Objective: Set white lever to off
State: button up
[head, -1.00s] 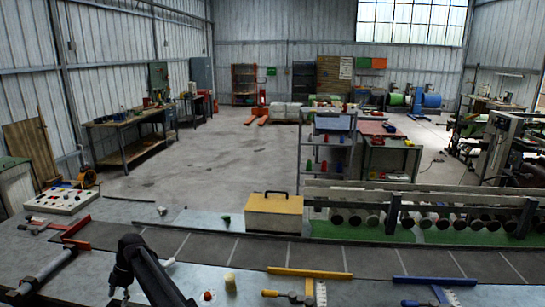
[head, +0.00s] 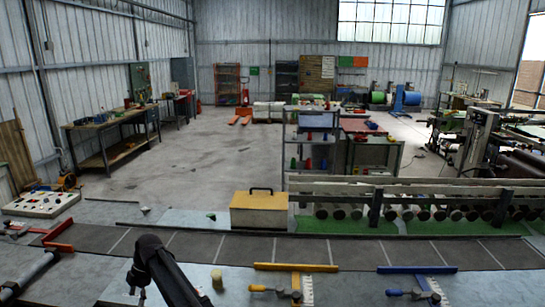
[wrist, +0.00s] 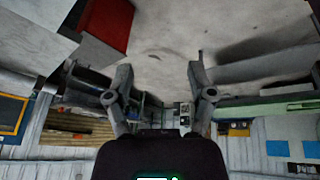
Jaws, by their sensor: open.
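A pale control panel (head: 42,202) with several small coloured controls lies at the left end of the work surface in the head view. A white lever cannot be told apart on it at this size. My gripper (wrist: 160,68) shows in the wrist view with its two fingers spread apart and nothing between them. In the head view my dark arm rises at the lower left of centre, to the right of the panel and apart from it. The gripper itself cannot be made out clearly there. The panel cannot be recognised in the wrist view.
A dark belt strip (head: 200,246) crosses the bench. A yellow box (head: 258,210) stands behind it. A red bar tool (head: 58,246) lies between my arm and the panel.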

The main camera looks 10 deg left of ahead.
jog(key=w+d+f+m+t+b, duration=0.15)
jog(key=d+m, duration=0.35)
jog(key=d, duration=0.7)
jog(key=w+d+f+m+h+b, duration=0.1)
jog(key=w+d+f+m, duration=0.2)
jog(key=d, duration=0.9)
jog(key=w+d+f+m+t+b, duration=0.15)
jog(key=d+m, duration=0.45)
jog(key=d, duration=0.6)
jog(key=s+d+f+m+b, duration=0.1)
jog(key=s+d+m, duration=0.2)
jog(key=d, duration=0.7)
jog(key=s+d+f+m+h+b, duration=0.1)
jog(key=s+d+f+m+b, duration=0.1)
jog(key=d+m, duration=0.5)
jog(key=s+d+f+m+h+b, duration=0.1)
jog(key=s+d+m, duration=0.4)
jog(key=d, duration=0.9)
jog(key=shift+d+f+m+b, duration=0.15)
jog(key=shift+d+m+b, duration=0.15)
jog(key=shift+d+b, duration=0.05)
jog(key=shift+a, duration=0.1)
